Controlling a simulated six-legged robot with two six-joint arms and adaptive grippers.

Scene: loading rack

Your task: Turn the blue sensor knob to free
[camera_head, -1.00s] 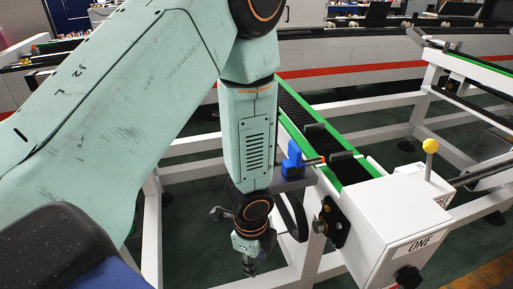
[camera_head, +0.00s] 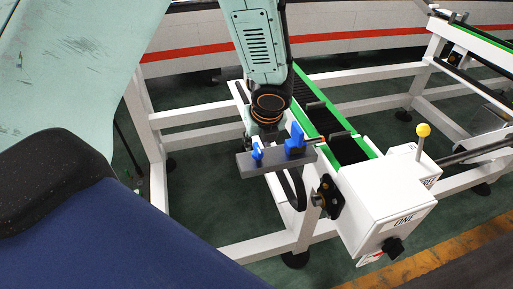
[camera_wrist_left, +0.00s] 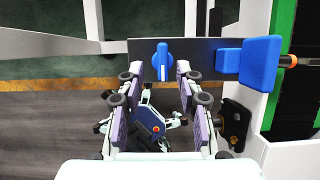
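The blue sensor knob (camera_head: 257,153) sits on a dark grey bracket (camera_head: 247,168) beside the conveyor's end. In the left wrist view the knob (camera_wrist_left: 162,60) shows its long grip upright, with a pale line down it. A larger blue sensor block (camera_wrist_left: 258,62) is on the same bracket to its right. My left gripper (camera_wrist_left: 160,76) is open and empty, with the knob showing between its two fingertips; I cannot tell whether they touch it. My right gripper is in neither view.
The green-edged conveyor (camera_head: 367,147) runs just right of the bracket. A white control box (camera_head: 378,210) with a yellow-topped post (camera_head: 423,131) stands at its end. White frame legs surround the dark green floor. A black fitting (camera_wrist_left: 236,122) lies right of my gripper.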

